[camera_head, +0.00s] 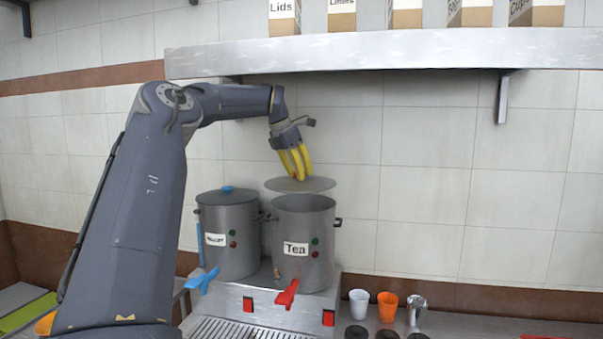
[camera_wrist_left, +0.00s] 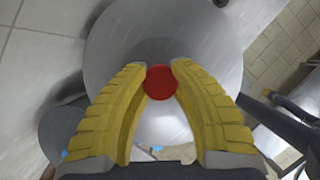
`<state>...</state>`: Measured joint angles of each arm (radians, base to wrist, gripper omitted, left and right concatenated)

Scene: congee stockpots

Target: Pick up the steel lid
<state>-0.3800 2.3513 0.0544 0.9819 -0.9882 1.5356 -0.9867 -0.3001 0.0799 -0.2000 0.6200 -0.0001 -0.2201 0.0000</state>
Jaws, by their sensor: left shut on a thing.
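The steel lid (camera_head: 300,185) is a flat grey disc held just above the open Tea pot (camera_head: 303,230) in the head view. My left gripper (camera_head: 301,172) has yellow fingers pointing down at the lid's centre. In the left wrist view the gripper (camera_wrist_left: 160,75) is shut on the lid's round red knob (camera_wrist_left: 161,83), and the lid's disc (camera_wrist_left: 110,50) spreads out around it. A gap shows between the lid's underside and the pot's rim. My right gripper is not in view.
A second steel pot (camera_head: 228,235) with a blue-knobbed lid stands to the left. A steel shelf (camera_head: 400,50) with several labelled boxes hangs above. White (camera_head: 358,304), orange (camera_head: 387,306) and metal (camera_head: 416,310) cups stand on the counter at right.

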